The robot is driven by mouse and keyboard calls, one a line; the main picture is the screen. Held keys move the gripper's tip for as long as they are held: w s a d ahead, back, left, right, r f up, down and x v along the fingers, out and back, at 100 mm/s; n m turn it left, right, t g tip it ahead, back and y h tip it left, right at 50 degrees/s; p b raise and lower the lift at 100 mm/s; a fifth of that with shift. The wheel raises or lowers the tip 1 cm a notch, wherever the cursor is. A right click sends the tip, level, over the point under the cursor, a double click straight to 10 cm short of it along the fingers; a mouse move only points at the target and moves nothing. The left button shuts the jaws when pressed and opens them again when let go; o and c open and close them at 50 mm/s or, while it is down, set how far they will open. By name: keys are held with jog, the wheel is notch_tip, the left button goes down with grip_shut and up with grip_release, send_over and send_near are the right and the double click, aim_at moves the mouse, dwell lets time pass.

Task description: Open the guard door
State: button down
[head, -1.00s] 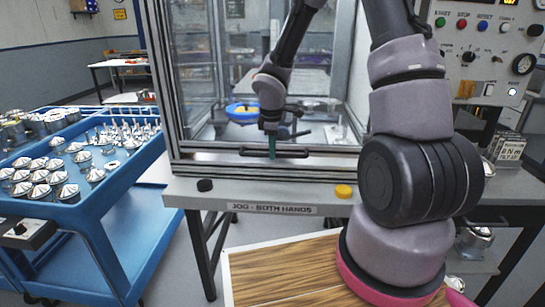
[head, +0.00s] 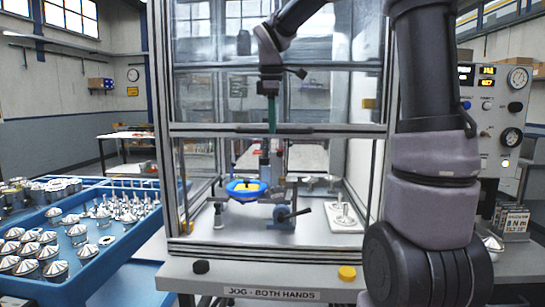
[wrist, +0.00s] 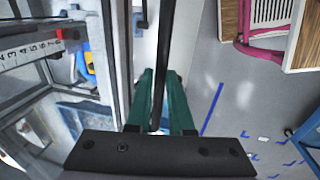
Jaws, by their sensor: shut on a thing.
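The guard door (head: 335,131) is a clear panel with a metal bottom rail on the front of the framed enclosure. Its bottom rail stands well above the sill, with an open gap beneath. My gripper (head: 271,127) is at the dark handle bar on that rail, fingers pointing down. In the wrist view, my gripper's green fingers (wrist: 161,102) lie on both sides of the black handle bar (wrist: 165,55), closed on it. The exact finger contact is small in the head view.
Inside the enclosure are a fixture with a blue and yellow round part (head: 246,190) and a white plate (head: 343,217). A blue cart (head: 92,275) with metal parts stands left. A control panel (head: 490,110) is at right. Black and yellow buttons (head: 347,272) sit on the front ledge.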

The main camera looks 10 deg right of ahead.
notch_tip(320, 180, up, 9)
jog(key=shift+f, duration=0.15)
dwell(0.4)
jog(key=c, duration=0.8)
grip_release()
notch_tip(320, 180, up, 11)
jog(key=s, duration=0.2)
jog(key=shift+a+f, duration=0.2)
jog(key=shift+a, duration=0.1)
jog(key=s+d+f+m+t+y, duration=0.1)
jog(key=s+d+f+m+t, duration=0.1)
jog(key=s+f+m, duration=0.7)
jog(key=s+d+f+m+t+y, duration=0.1)
jog(key=s+d+f+m+t, duration=0.2)
jog(key=s+f+m, duration=0.6)
notch_tip(320, 180, down, 3)
jog(key=shift+s+d+f+m+y, duration=0.2)
jog(key=shift+s+d+m+y, duration=0.1)
jog(key=shift+s+d, duration=0.55)
